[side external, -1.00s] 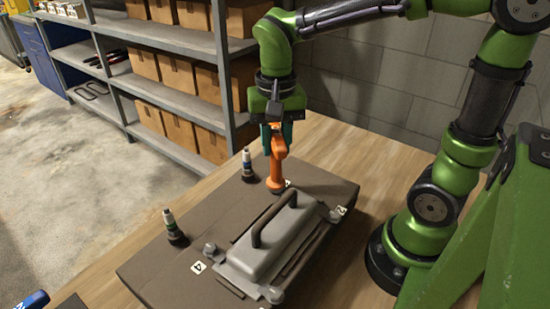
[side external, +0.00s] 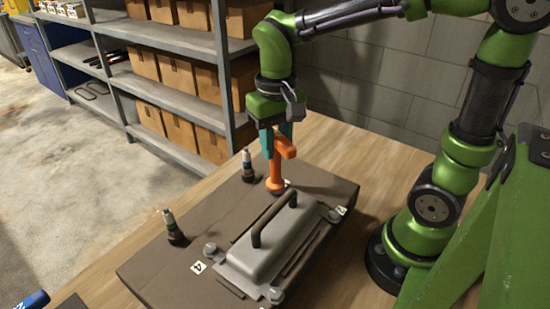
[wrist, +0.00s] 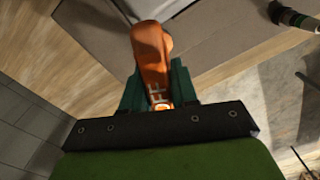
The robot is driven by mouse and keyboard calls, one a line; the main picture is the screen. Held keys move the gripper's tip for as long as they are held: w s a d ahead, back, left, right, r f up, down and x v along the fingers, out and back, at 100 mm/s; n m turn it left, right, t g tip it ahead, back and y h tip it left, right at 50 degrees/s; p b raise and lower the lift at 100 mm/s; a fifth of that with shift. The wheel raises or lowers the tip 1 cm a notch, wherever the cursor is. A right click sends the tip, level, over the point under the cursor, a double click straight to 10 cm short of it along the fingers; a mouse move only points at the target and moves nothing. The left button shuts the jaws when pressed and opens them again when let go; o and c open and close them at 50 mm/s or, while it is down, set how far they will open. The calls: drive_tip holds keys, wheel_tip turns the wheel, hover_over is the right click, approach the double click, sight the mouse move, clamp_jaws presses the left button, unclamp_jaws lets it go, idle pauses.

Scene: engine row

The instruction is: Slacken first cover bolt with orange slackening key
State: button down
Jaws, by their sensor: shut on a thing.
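The orange slackening key (side external: 276,172) stands upright at the far corner of the grey cover (side external: 270,243). My gripper (side external: 277,145) is shut on its upper part, with teal fingers on both sides. The key's wide lower end sits down at that corner and hides the bolt there, so I cannot see how it fits. A partly hidden number tag lies beside it. In the wrist view the key (wrist: 152,52) lies between the fingers (wrist: 155,88), with pale letters on it. Other cover bolts show at the left corner (side external: 210,249), near corner (side external: 274,294) and right corner (side external: 335,214).
A brown handle (side external: 257,228) arches over the cover. Two dark-based tools (side external: 248,166) (side external: 175,230) stand on the left of the dark block (side external: 150,268). Shelves with cardboard boxes (side external: 183,80) stand behind. The wooden table (side external: 345,150) is clear at the back.

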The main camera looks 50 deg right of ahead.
drive_tip(key=n, duration=0.7)
drive_tip(key=shift+d, duration=0.1)
drive_tip(key=n, duration=0.6)
drive_tip(key=shift+s, duration=0.1)
drive_tip(key=m, duration=0.8)
drive_tip(key=shift+r, duration=0.15)
drive_tip(key=m, duration=0.4)
drive_tip(key=shift+m, duration=0.3)
drive_tip(key=m, duration=0.4)
drive_tip(key=shift+r+m, duration=0.1)
drive_tip(key=shift+m, duration=0.2)
